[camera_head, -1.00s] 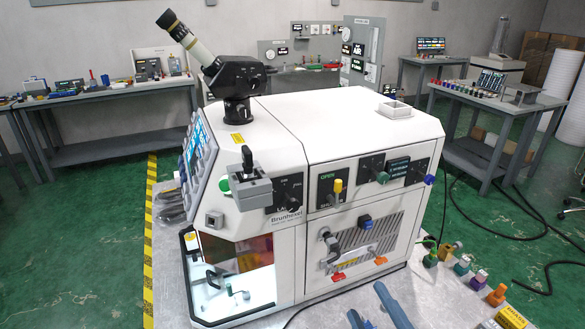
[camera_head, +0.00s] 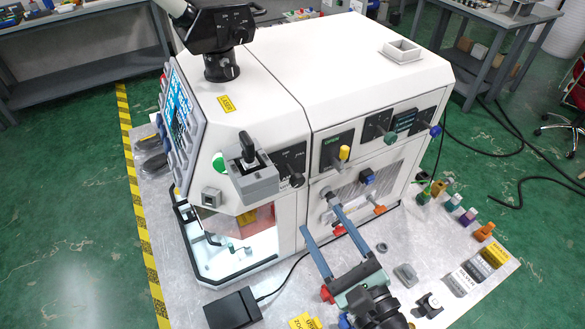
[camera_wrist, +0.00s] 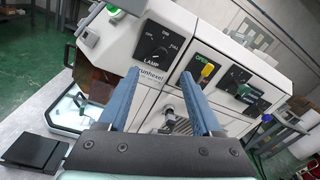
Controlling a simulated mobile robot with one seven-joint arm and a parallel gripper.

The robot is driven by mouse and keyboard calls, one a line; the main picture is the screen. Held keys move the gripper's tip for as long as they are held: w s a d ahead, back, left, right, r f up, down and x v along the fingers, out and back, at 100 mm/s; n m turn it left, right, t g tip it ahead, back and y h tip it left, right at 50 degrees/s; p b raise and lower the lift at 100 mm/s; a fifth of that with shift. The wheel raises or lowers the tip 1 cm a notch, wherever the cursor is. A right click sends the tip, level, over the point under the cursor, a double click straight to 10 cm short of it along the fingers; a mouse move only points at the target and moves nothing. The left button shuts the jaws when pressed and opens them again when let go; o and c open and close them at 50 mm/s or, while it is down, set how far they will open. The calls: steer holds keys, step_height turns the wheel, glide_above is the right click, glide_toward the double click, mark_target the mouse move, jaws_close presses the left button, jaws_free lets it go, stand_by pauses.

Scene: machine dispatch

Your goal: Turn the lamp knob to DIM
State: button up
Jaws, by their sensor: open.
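The lamp knob (camera_head: 297,180) is a dark knob on a black panel on the front of the white machine (camera_head: 330,110). In the wrist view the lamp knob (camera_wrist: 158,51) sits above the word LAMP, with small setting labels around it. I cannot tell which label it points to. My gripper (camera_head: 317,212) is open and empty, its two blue fingers spread in front of the machine, below and to the right of the knob. In the wrist view my gripper (camera_wrist: 160,76) points toward the machine front, with the lamp panel beyond the fingertips and nothing touched.
A grey joystick box (camera_head: 252,178) juts out left of the lamp panel. A yellow knob (camera_head: 344,153) is on the panel to the right. A door handle (camera_head: 330,205) is close to my fingers.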

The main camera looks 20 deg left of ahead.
mark_target(299, 183)
steer(key=p+x, duration=0.3)
steer(key=x, duration=0.6)
steer(key=shift+w+a+r, duration=0.1)
steer(key=shift+w+a, duration=0.15)
steer(key=shift+a, duration=0.05)
steer(key=shift+x, duration=0.9)
jaws_close()
